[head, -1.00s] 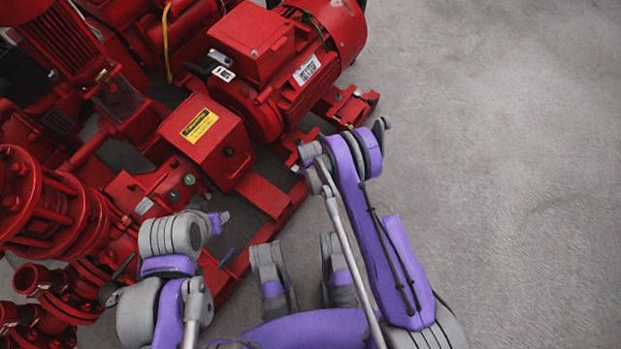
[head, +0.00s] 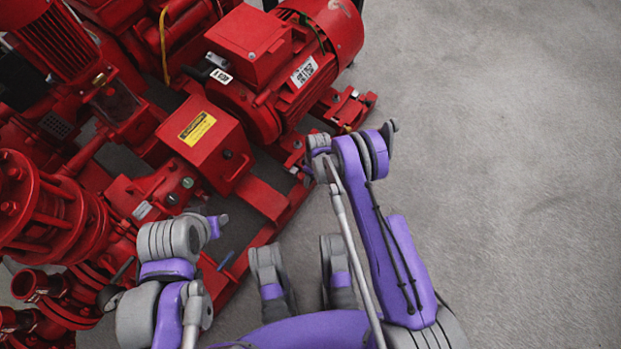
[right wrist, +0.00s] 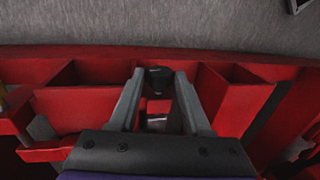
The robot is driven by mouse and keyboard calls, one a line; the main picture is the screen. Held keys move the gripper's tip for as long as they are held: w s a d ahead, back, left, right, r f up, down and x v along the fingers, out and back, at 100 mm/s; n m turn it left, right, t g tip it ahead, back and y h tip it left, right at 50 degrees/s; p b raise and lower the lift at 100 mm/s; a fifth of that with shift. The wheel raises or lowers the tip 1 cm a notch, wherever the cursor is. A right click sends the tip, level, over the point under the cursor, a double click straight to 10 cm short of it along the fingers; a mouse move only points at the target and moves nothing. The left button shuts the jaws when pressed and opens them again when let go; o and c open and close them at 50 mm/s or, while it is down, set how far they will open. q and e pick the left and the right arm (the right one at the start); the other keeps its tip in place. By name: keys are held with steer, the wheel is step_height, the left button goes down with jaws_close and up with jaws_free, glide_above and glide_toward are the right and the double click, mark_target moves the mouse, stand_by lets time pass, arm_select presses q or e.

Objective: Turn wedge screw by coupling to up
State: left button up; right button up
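In the right wrist view, a dark screw head (right wrist: 159,75) stands between the two fingertips of my right gripper (right wrist: 160,77). The grey fingers are apart, one on each side of it, with no clear grip on it. The screw sits at the red base frame (right wrist: 75,100). In the head view the right wrist is at the frame's near edge, right of the red coupling guard (head: 207,143) with a yellow label; the fingers and screw are hidden there.
The red motor (head: 285,75) stands above the guard, and red pump flanges (head: 50,215) lie at the left. A small blue-grey handle (head: 226,260) shows by the frame's near edge. Bare grey floor (head: 500,150) fills the right side.

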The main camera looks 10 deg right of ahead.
steer(key=shift+o, duration=1.3)
steer(key=shift+r, duration=0.1)
step_height(320, 180, up, 10)
steer(key=w+d+p, duration=0.1)
steer(key=p, duration=0.1)
steer(key=shift+w+d+r+p, duration=0.2)
steer(key=shift+d+p, duration=0.05)
steer(key=shift+p, duration=0.1)
